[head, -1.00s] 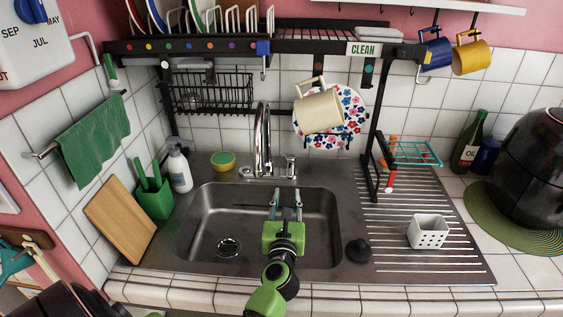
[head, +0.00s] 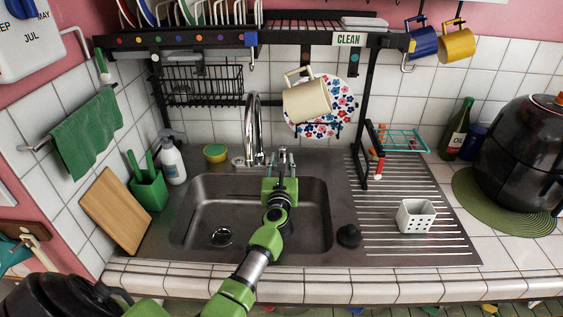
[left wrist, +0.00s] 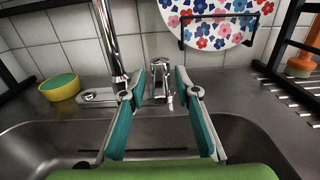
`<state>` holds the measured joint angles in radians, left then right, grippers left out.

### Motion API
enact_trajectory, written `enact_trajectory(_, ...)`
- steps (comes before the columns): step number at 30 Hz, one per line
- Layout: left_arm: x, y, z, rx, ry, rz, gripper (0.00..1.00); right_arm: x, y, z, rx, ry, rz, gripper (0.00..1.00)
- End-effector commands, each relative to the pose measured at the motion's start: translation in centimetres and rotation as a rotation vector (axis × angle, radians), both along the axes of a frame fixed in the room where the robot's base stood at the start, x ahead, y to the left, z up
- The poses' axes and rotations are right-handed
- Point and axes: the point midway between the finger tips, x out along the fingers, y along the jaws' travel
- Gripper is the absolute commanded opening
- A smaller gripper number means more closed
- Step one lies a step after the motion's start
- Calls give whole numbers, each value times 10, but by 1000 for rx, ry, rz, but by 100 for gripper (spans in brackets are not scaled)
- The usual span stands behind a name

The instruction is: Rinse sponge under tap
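A round yellow-and-green thing (head: 215,153), seemingly the sponge, sits on the sink's back ledge, left of the tap; it also shows in the left wrist view (left wrist: 60,87). The chrome tap (head: 250,128) rises behind the basin. Its small chrome handle unit (left wrist: 162,80) stands right of the spout. My left gripper (head: 282,160) reaches over the basin's back edge at the handle. In the left wrist view its teal fingers (left wrist: 160,85) are apart, with the handle showing between and beyond them; contact cannot be told. My right gripper is not in view.
The metal sink basin (head: 205,210) looks empty, with a black plug (head: 348,235) beside it. A black rack (head: 362,110) with a hanging cream mug (head: 307,101) stands behind. A soap bottle (head: 173,162) and green holder (head: 149,190) are left; a white caddy (head: 416,216) is right.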

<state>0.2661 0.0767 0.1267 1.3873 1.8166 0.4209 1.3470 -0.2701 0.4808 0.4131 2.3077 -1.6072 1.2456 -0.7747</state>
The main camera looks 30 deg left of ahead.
Motion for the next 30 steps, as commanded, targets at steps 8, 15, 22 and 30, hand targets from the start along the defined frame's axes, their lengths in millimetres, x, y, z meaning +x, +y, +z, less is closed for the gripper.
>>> enact_trajectory(8,0,0,0,1,-1,0,3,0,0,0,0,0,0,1)
enact_trajectory(15,0,-1,-1,0,-1,6,0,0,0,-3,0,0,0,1)
enact_trajectory(22,7,-9,-6,-5,-8,129,0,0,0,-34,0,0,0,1)
enact_trajectory(30,6,-8,-2,1,-3,251,0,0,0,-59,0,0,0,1)
